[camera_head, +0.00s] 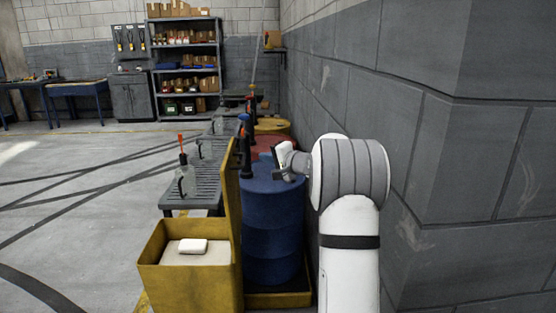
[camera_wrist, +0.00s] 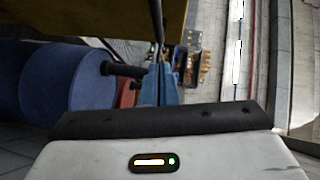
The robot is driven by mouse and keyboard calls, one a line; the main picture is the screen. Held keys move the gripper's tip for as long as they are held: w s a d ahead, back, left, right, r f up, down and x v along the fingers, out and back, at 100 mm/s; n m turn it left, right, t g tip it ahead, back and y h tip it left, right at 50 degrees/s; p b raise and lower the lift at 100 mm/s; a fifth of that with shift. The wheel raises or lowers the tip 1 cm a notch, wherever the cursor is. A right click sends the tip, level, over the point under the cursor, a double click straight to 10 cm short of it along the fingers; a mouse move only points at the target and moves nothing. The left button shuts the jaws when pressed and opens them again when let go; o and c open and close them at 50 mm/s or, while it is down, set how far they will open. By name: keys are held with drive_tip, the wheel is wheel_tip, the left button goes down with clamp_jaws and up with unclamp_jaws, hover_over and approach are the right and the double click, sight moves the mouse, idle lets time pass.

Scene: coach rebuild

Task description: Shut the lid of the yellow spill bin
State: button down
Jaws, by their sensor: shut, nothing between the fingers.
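The yellow spill bin (camera_head: 190,290) stands at the lower left of the head view. Its lid (camera_head: 232,190) is open and stands about upright along the bin's right side, seen nearly edge-on. A white block lies on a pale surface inside the bin. My gripper (camera_head: 281,164) is to the right of the lid, over the blue drum, apart from the lid and empty. Its fingers are small and partly hidden here. In the wrist view the dark front edge of my gripper (camera_wrist: 155,121) shows, and a yellow panel, probably the lid, (camera_wrist: 100,18) crosses the top left.
A blue drum (camera_head: 272,220) with a dark pump stands right beside the lid, with red and yellow drums behind. A grey slatted bench (camera_head: 195,185) with clear jugs is beyond the bin. A block wall (camera_head: 430,150) is close on the right. The floor at left is open.

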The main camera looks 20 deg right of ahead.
drive_tip(key=shift+w+a+f, duration=0.15)
drive_tip(key=shift+w+a, duration=0.2)
drive_tip(key=shift+a, duration=0.3)
drive_tip(key=shift+w+a+f, duration=0.2)
drive_tip(key=shift+w+a, duration=0.15)
drive_tip(key=shift+a, duration=0.25)
drive_tip(key=shift+w+a+f, duration=0.15)
drive_tip(key=shift+w+a, duration=0.2)
drive_tip(key=shift+a, duration=0.3)
